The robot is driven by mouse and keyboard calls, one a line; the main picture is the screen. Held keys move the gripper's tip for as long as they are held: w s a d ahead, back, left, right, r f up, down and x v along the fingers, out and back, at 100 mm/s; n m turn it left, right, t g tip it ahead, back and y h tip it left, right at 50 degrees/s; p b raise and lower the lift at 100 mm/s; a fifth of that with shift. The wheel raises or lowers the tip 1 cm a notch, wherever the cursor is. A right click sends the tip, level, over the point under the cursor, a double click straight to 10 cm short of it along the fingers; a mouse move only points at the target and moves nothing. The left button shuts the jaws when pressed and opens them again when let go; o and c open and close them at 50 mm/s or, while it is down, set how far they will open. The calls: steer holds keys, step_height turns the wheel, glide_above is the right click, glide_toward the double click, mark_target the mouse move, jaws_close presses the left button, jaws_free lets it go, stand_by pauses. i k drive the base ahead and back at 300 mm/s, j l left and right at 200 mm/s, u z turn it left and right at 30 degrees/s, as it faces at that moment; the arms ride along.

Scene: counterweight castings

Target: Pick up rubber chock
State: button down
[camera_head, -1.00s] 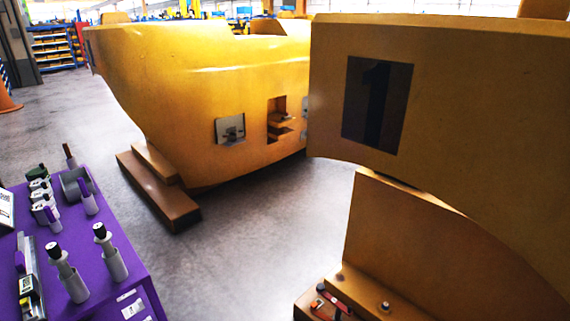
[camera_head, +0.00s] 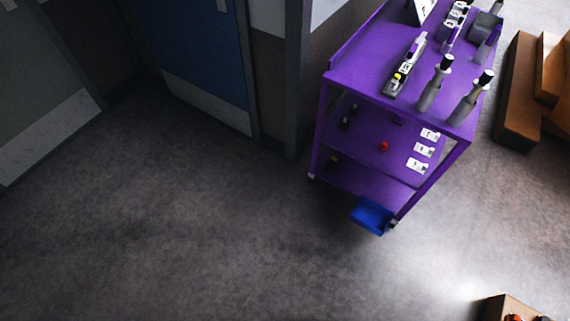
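I cannot make out a rubber chock for certain in this view. A purple cart (camera_head: 352,84) stands at the upper right, with several tools on its top and small items on its lower shelves. A small red item (camera_head: 383,146) lies on the middle shelf; its kind is too small to tell. My gripper is not in view.
A blue bin (camera_head: 372,215) sits low at the cart's front. Brown wooden blocks (camera_head: 522,95) lie right of the cart. A brown box-like block (camera_head: 509,308) shows at the bottom right corner. A blue door (camera_head: 203,62) is at the back. The grey floor (camera_head: 170,230) is clear at left.

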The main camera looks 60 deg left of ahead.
mark_target(332, 163)
steer(key=u, duration=1.85)
steer(key=i+j, duration=0.25)
steer(key=i+j+z, duration=0.1)
steer(key=i+j, duration=0.2)
steer(key=j, duration=0.15)
steer(key=i+j, duration=0.25)
steer(key=i+j+z, duration=0.1)
steer(key=i+j, duration=0.15)
steer(key=j, duration=0.2)
steer(key=i+j, duration=0.25)
steer(key=j, duration=0.15)
steer(key=i+j+z, duration=0.1)
steer(key=i+j, duration=0.15)
steer(key=j, duration=0.15)
steer(key=i+j, duration=0.2)
steer(key=j, duration=0.2)
